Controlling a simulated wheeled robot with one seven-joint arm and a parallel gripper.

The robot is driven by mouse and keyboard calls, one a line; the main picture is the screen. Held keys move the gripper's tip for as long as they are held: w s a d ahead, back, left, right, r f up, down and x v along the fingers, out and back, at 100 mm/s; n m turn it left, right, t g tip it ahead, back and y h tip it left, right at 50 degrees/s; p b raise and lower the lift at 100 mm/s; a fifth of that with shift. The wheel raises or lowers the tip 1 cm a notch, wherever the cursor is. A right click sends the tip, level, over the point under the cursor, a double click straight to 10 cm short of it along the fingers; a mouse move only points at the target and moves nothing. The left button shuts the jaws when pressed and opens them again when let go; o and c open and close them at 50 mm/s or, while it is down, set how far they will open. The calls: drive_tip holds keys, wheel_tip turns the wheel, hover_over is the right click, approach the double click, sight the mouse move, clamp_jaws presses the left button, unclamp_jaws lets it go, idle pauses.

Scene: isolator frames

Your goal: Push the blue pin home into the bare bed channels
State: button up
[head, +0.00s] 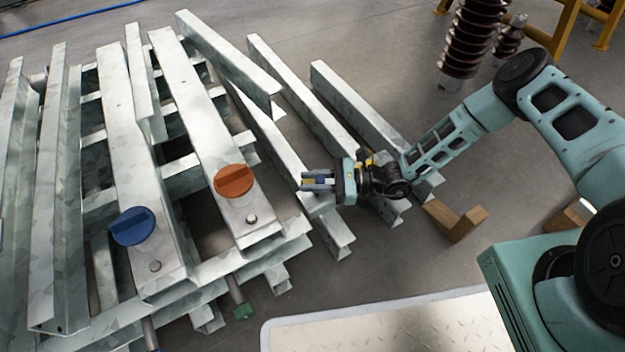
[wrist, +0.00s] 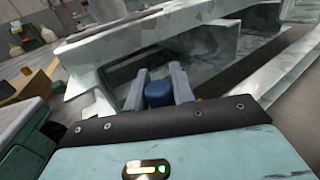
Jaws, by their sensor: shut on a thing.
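The blue pin (wrist: 158,94) sits between the two grey fingers of my gripper (wrist: 160,90) in the wrist view, with only its rounded blue end showing. In the head view my gripper (head: 318,181) is shut on it and points left, over the near part of the bare galvanised bed channels (head: 290,165). Most of the pin is hidden by the fingers, and I cannot tell whether its tip touches a channel or is in a hole. In the wrist view a channel (wrist: 215,42) lies just ahead of the fingers.
The frame stack at left carries a blue disc handle (head: 132,226) and an orange disc handle (head: 234,180). A green-ended rod (head: 242,311) sticks out below. A wooden block (head: 455,221) lies right of the channels. A pale tread-plate platform (head: 390,328) is in front. Brown insulators (head: 472,38) stand behind.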

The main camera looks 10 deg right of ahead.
drive_tip(key=shift+r+p, duration=1.6)
drive_tip(key=shift+r, duration=0.2)
drive_tip(key=shift+p, duration=0.7)
idle(0.7)
drive_tip(key=shift+f+b, duration=1.65)
drive_tip(key=shift+f, duration=0.95)
drive_tip(key=o, duration=1.1)
drive_tip(key=shift+d+r, duration=0.1)
drive_tip(key=d+p, duration=0.2)
drive_tip(key=d, duration=0.3)
drive_tip(key=s+d+p, duration=0.1)
drive_tip(key=d, duration=0.5)
drive_tip(key=s+d+p, duration=0.1)
drive_tip(key=d+p, duration=0.1)
drive_tip(key=d, duration=0.4)
drive_tip(key=shift+s+p, duration=0.1)
drive_tip(key=shift+p, duration=0.2)
drive_tip(key=shift+r, duration=0.1)
